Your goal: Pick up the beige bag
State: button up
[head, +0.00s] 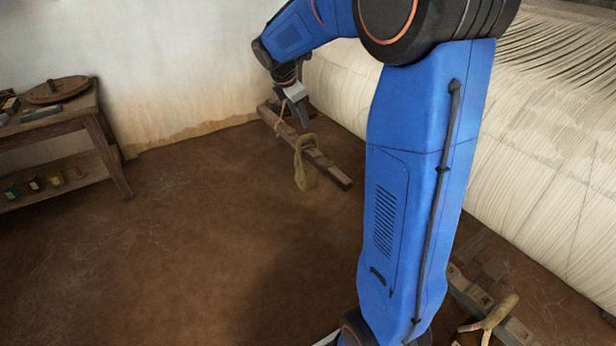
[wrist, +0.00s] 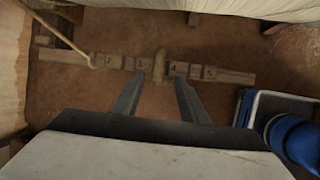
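The beige bag (head: 305,168) sits upright on the brown floor in the head view, against the near side of a long wooden beam, with its handle loop raised. It also shows in the wrist view (wrist: 160,64), narrow and seen from above. My gripper (head: 296,113) is above and slightly left of the bag in the head view. In the wrist view its two fingers (wrist: 160,78) are spread apart, with the bag appearing beyond and between their tips. Nothing is held. The bag's far side is hidden.
The wooden beam (head: 325,165) lies behind the bag. The loom's pale warp threads (head: 540,150) fill the right side. A wooden table (head: 60,120) with a lower shelf stands at the left wall. A forked wooden piece (head: 490,318) lies lower right. The floor between is clear.

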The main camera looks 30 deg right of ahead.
aim_at(307, 135)
jog(key=x, duration=1)
jog(key=shift+w+f, duration=0.1)
jog(key=shift+w, duration=0.05)
grip_shut()
dwell(1.3)
